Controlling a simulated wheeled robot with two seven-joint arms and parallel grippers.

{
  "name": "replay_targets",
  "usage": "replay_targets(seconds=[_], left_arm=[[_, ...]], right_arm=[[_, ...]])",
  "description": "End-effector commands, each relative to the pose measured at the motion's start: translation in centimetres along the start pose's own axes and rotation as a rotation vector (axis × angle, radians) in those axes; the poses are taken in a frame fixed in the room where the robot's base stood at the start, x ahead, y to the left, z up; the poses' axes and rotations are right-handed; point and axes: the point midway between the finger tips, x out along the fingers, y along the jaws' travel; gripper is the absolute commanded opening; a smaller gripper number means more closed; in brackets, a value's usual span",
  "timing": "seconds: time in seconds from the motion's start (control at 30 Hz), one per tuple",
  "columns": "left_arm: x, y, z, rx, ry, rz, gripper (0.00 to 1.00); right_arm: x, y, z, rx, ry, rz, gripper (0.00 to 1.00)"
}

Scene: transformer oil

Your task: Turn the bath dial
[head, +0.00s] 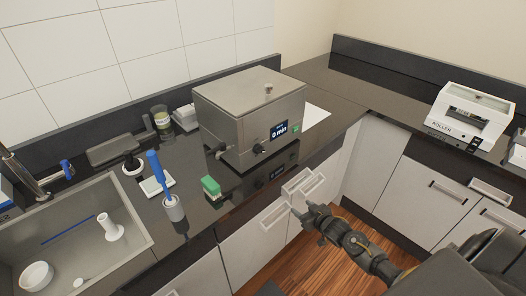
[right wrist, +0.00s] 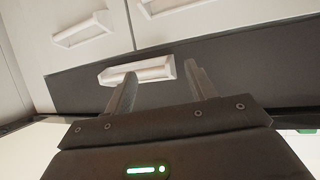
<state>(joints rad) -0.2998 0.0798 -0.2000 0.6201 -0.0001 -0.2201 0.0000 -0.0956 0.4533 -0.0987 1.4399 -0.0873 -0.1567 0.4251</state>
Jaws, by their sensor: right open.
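The bath is a steel box (head: 247,112) with a lid and a top knob, standing on the dark counter. Its front has a lit display (head: 279,130) that seems to read "0 min". A black dial (head: 259,149) sits below the display, and another dark knob or tap (head: 221,151) sits lower left. My right gripper (head: 303,208) is open and empty, in front of the cabinet fronts, below and right of the bath and apart from the dial. In the right wrist view the open fingers (right wrist: 162,80) point at cabinet fronts; the bath is out of sight there. My left gripper is not in view.
A sink (head: 140,240) lies further left. Cabinet handles (head: 303,184) protrude near my right gripper. A white roller machine (head: 470,115) stands at right.

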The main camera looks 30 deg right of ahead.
Motion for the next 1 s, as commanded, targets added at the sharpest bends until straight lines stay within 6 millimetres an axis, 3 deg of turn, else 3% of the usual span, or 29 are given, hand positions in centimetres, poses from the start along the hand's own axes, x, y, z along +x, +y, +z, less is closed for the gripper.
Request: replay_targets(seconds=[0.03, 0.1, 0.2, 0.27, 0.43, 0.67, 1.0], left_arm=[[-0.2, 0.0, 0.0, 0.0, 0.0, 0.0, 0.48], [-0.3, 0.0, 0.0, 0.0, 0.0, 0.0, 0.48], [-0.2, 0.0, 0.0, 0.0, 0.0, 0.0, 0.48], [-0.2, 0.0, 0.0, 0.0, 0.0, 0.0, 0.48], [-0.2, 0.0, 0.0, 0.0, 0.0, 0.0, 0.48], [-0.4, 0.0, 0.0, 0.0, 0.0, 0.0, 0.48], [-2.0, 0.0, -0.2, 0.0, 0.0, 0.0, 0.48]], right_arm=[[-0.4, -0.5, -5.9, 0.035, 0.104, -0.04, 0.56], [-1.8, -1.9, -12.5, 0.11, 0.223, -0.11, 0.56], [-4.5, -4.6, -19.3, 0.237, 0.344, -0.231, 0.56], [-5.7, -6.1, -21.4, 0.325, 0.377, -0.295, 0.56], [-6.1, -6.7, -21.9, 0.471, 0.368, -0.348, 0.56], [-5.7, -6.8, -22.2, 0.494, 0.365, -0.35, 0.56], [-0.8, -8.1, -24.7, 0.493, 0.365, -0.349, 0.56]])
